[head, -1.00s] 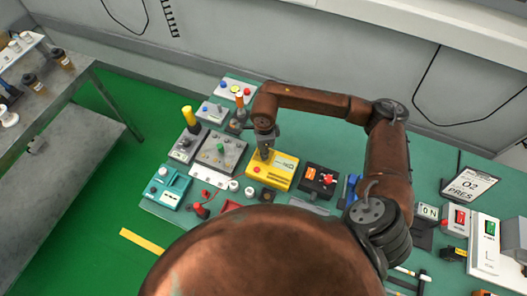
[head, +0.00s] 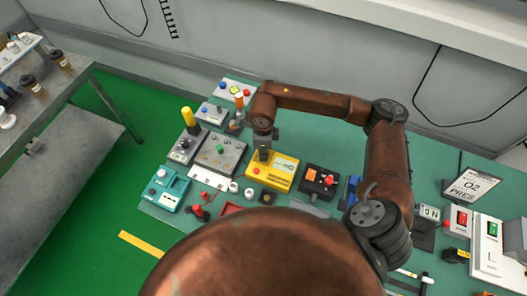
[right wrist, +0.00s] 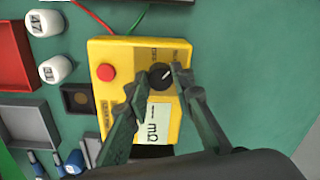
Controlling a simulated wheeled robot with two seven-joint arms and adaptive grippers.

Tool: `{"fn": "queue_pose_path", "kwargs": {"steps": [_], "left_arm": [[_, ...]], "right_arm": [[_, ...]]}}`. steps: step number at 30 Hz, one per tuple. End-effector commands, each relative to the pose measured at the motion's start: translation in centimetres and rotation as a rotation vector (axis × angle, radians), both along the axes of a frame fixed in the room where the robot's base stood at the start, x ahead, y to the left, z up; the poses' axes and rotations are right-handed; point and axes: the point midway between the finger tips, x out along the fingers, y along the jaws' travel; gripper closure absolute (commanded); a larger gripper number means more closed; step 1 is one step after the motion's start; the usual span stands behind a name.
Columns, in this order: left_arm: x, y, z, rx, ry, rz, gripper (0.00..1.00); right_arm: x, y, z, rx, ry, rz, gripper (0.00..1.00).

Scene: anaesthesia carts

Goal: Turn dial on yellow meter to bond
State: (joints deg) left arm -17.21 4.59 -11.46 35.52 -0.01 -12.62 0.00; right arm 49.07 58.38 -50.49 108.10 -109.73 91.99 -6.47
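The yellow meter (head: 280,174) lies on the green bench below my right gripper (head: 263,153). In the right wrist view the meter (right wrist: 104,136) shows a red button (right wrist: 106,72), a display (right wrist: 155,122) with "mΩ" and a black round dial (right wrist: 160,75). The dial's white mark points to the upper right; the small labels around it are unreadable. My right gripper (right wrist: 154,80) is open, its fingertips on either side of the dial. The right fingertip is close to the dial's edge; contact cannot be told. My left gripper is out of view.

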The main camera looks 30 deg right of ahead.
Motion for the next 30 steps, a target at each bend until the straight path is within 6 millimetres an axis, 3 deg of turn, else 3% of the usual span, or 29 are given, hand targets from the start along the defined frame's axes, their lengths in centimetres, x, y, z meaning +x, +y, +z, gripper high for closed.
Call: {"fn": "queue_pose_path", "kwargs": {"steps": [8, 18, 23, 30], "left_arm": [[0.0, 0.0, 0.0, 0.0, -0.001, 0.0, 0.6], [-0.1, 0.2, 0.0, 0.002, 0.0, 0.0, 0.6], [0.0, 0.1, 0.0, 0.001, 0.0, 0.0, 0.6], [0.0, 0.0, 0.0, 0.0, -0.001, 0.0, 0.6]], "right_arm": [[-0.1, 0.0, -0.1, -0.001, 0.002, 0.0, 0.6], [0.0, 0.0, 0.5, 0.0, 0.0, 0.001, 0.6], [0.0, 0.0, 2.8, -0.001, -0.003, 0.002, 0.6], [-0.2, 0.1, 7.8, -0.002, -0.003, 0.001, 0.6]]}}
